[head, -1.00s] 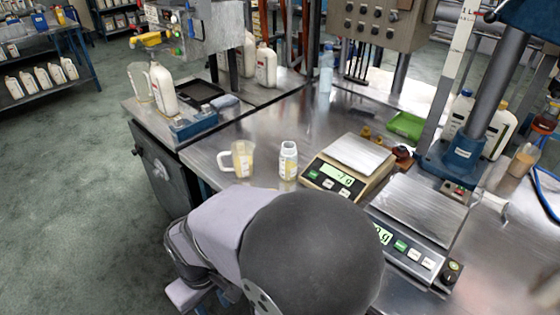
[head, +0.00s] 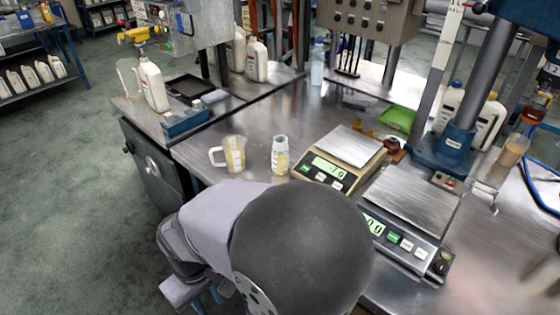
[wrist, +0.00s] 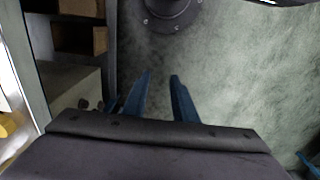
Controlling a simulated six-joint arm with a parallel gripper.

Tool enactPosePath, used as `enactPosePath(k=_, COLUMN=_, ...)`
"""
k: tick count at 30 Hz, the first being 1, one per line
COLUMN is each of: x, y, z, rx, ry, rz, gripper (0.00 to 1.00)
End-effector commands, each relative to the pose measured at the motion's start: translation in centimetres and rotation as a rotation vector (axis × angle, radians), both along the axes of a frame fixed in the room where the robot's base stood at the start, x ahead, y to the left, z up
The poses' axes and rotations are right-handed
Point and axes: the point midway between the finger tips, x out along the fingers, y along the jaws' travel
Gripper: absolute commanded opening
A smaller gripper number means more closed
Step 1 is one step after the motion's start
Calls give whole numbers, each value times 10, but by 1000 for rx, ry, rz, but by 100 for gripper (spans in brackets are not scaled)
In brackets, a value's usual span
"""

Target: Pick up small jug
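A small clear jug (head: 233,154) with a handle on its left stands upright on the steel bench, with a yellowish label or contents. My arm covers the bench edge just in front of it in the head view. My gripper (wrist: 160,85) shows in the wrist view as two blue fingers held apart with nothing between them. It points down toward the green floor, away from the jug.
A small bottle (head: 280,155) stands just right of the jug. Beyond it are a beige scale (head: 342,158) and a second scale (head: 408,213). Bare steel lies behind the jug.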

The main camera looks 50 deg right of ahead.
Motion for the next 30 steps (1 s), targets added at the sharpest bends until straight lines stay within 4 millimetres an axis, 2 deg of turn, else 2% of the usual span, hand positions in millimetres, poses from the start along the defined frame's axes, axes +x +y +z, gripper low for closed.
enactPosePath(k=10, x=2, y=0, z=-1, rx=1, ry=-5, rz=-1, gripper=19)
enactPosePath(k=14, x=17, y=1, z=-7, rx=11, ry=-48, rz=-13, gripper=19)
enactPosePath(k=17, x=43, y=2, z=-16, rx=24, ry=-125, rz=-33, gripper=19)
enactPosePath(k=23, x=128, y=-11, z=-33, rx=33, ry=-390, rz=-114, gripper=19)
enactPosePath(k=27, x=191, y=-37, z=-37, rx=-3, ry=-611, rz=-191, gripper=19)
enactPosePath(k=30, x=228, y=-64, z=-35, rx=-56, ry=-764, rz=-250, gripper=19)
